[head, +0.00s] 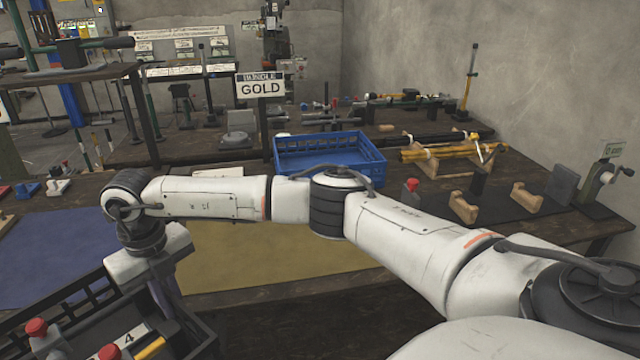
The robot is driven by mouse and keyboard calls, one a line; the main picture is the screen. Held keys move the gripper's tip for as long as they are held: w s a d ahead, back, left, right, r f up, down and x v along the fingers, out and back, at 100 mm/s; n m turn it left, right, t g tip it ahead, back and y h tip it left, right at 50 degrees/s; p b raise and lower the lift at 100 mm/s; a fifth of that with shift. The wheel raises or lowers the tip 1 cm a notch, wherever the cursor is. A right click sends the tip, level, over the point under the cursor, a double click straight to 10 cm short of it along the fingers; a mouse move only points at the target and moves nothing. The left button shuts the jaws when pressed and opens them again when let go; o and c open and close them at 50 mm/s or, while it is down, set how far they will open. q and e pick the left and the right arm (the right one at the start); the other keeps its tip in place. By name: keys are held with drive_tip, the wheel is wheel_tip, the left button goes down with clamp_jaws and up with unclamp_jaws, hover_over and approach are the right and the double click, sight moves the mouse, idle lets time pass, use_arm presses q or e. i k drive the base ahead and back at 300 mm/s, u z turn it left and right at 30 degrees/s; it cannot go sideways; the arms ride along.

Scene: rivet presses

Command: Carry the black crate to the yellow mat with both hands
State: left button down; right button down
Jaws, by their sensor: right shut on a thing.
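The black crate (75,305) is at the bottom left, cut off by the lower picture edge. It has slotted walls and holds red-knobbed pieces (108,352), a yellow piece and a card marked 4. My right arm reaches across from the right, and my right gripper (168,298) points down at the crate's right part, shut on the crate; its fingertips are mostly hidden. The yellow mat (270,255) lies flat on the table, right of the crate and partly behind my right arm. My left gripper is not in view.
A blue mat (50,250) lies behind the crate on the left. A blue crate (330,150) stands beyond the yellow mat. Wooden cradles (463,207) and a red-knobbed piece (411,190) are to the right. The visible yellow mat is clear.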

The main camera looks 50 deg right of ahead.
sight(278, 236)
drive_tip(key=z, duration=1.35)
drive_tip(key=i, duration=1)
